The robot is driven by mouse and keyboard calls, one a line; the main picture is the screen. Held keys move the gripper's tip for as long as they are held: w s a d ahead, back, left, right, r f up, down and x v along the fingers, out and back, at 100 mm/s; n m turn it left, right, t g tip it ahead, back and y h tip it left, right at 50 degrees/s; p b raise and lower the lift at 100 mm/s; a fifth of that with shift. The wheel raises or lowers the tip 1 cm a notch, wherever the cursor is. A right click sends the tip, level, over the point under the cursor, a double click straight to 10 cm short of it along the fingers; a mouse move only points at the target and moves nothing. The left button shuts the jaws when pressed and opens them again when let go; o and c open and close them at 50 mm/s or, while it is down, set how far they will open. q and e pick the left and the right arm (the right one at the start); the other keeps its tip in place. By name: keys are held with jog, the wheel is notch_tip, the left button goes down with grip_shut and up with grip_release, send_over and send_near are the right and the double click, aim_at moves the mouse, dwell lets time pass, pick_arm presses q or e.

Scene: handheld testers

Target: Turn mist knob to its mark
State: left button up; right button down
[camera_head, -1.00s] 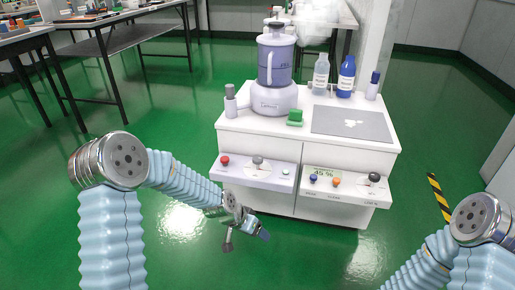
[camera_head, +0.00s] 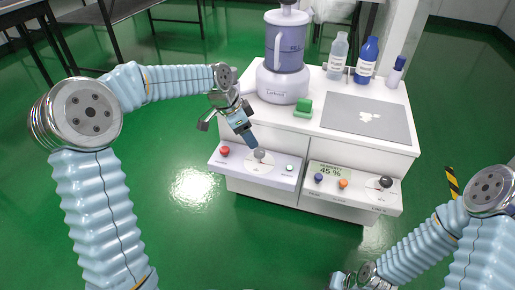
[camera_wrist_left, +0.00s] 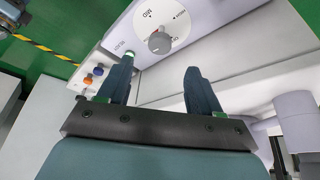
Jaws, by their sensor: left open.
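A grey knob (camera_head: 260,155) sits on a round white dial on the left sloped front panel (camera_head: 235,170) of the white cabinet. In the left wrist view the knob (camera_wrist_left: 159,43) shows on its dial, with a small red mark by its edge and the word MID nearby. My left gripper (camera_head: 253,145) is open and empty, reaching down to the panel close to this knob. In the wrist view its two fingers (camera_wrist_left: 160,68) stand apart, with the knob seen just beyond and between the tips. My right gripper (camera_head: 345,281) is low at the bottom edge, partly cut off.
A lidded appliance (camera_head: 285,60), green block (camera_head: 303,108) and bottles stand on top.

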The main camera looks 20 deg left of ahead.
aim_at(259, 151)
pick_arm(q)
jog(key=b+x, duration=0.1)
jog(key=x, duration=0.6)
jog(key=shift+w+d+f, duration=0.1)
jog(key=shift+d+f, duration=0.1)
jog(key=shift+f, duration=0.1)
jog(key=c, duration=1)
jog(key=shift+n+b, duration=0.3)
jog(key=shift+n, duration=0.3)
jog(key=shift+c, duration=0.2)
